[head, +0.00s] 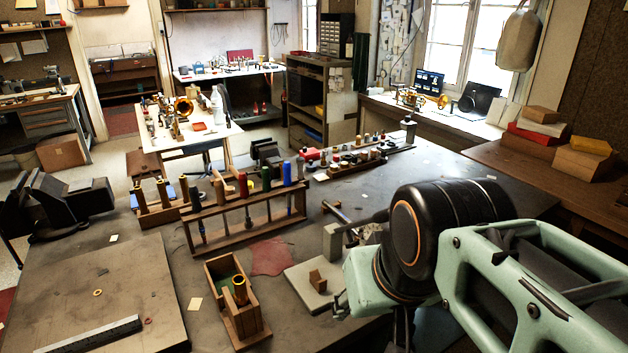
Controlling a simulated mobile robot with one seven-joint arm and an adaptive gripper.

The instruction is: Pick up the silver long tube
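I cannot pick out the silver long tube with certainty. A slim, long piece (338,211) with a pale, metallic look lies on the dark bench, just right of the wooden tool rack, its near end close to my arm. A long grey bar (96,336) lies on the board at the front left; it looks flat-sided rather than round. My arm reaches in from the right and covers part of the bench. My gripper's fingers do not show.
A wooden rack (248,213) with colored-handled tools stands mid-bench. In front are a small wooden box (226,274) holding a brass piece, a red cloth (271,256) and a pale plate (304,284). A black vise (50,205) stands at left. Bench space right of the rack is fairly clear.

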